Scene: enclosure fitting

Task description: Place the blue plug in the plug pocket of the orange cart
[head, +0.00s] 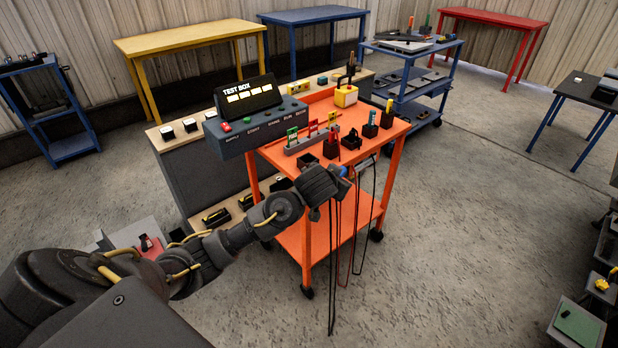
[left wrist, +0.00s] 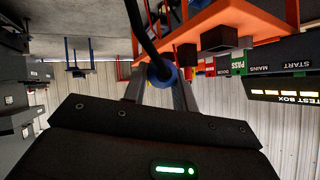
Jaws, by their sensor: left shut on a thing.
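The orange cart (head: 275,156) stands in the middle of the head view. Small dark pockets line its front edge; the leftmost pocket (head: 307,160) looks empty, and others hold coloured items. My left gripper (head: 341,174) is just off the cart's front edge, shut on the blue plug (head: 344,170), which is mostly hidden by the gripper there. In the left wrist view the blue plug (left wrist: 164,76) sits between the fingers, with a black cable running from it. The picture there is upside down, and a dark pocket (left wrist: 219,39) on the cart shows beyond the plug. My right gripper is not in view.
The test box (head: 250,125) stands by the cart's left side. A yellow padlock-like block (head: 346,96) and upright tags (head: 292,136) are on the cart top. Cables (head: 362,240) hang off the front edge. Open floor (head: 460,250) lies to the right.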

